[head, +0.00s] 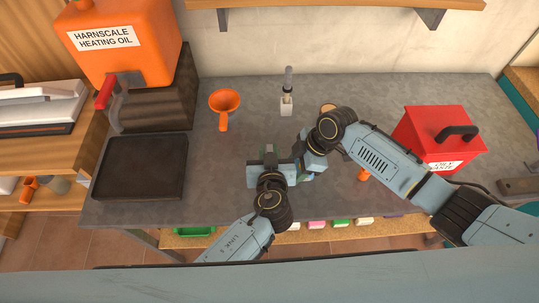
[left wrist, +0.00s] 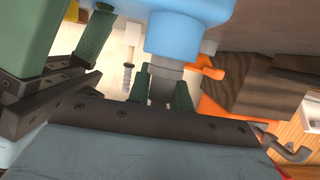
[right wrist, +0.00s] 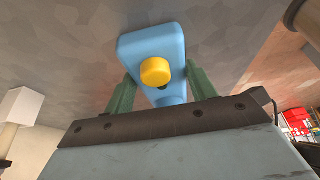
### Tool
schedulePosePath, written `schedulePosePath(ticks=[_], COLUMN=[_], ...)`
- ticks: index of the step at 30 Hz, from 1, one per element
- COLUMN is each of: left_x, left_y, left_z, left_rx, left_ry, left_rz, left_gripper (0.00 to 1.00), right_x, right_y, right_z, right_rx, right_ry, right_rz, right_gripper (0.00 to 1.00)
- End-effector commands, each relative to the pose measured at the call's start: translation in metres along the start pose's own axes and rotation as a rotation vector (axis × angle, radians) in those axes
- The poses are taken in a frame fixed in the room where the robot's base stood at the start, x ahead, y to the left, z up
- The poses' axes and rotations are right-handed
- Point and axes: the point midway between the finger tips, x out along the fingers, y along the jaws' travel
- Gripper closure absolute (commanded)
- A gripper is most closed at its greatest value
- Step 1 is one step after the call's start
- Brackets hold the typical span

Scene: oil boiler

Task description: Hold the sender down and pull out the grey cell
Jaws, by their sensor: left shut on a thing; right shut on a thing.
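The sender (right wrist: 152,45) is a light blue body with a round yellow knob (right wrist: 155,71), seen in the right wrist view. My right gripper (right wrist: 158,88) is shut on it, with a green finger on each side. In the left wrist view the sender (left wrist: 190,15) is at the top, and the grey cell (left wrist: 164,85) protrudes from its round blue end. My left gripper (left wrist: 160,92) is shut on the grey cell. How deep the cell sits inside is hidden. In the head view both grippers meet over the bench, left (head: 268,158) and right (head: 298,172), and mostly hide the sender.
The grey bench (head: 215,185) holds a dark tray (head: 140,167), an orange funnel (head: 224,101), a white holder (head: 286,107) with an upright stick, and a red waste box (head: 430,133). An orange oil tank (head: 140,60) stands at the back left. The bench is clear around the funnel.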

Motion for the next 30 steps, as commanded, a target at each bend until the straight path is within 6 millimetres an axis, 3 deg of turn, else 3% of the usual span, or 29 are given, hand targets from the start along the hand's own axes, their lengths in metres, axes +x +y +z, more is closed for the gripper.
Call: schedulePosePath(ticks=[18, 29, 30], left_x=[-0.032, -0.034, -0.034], left_y=[0.001, 0.000, 0.000], left_z=[-0.088, -0.095, -0.095], left_rx=[-0.005, -0.002, -0.002], left_ry=[0.003, 0.003, 0.003], left_rz=[0.001, 0.001, 0.001], left_gripper=[1.00, 1.00, 1.00], right_x=[0.000, 0.000, 0.000], right_y=[0.000, 0.000, 0.000], right_z=[0.000, 0.000, 0.000], right_rx=[0.001, 0.000, 0.000], right_ry=[-0.001, -0.001, -0.001], right_rz=[0.001, 0.001, 0.001], right_gripper=[0.71, 0.71, 0.39])
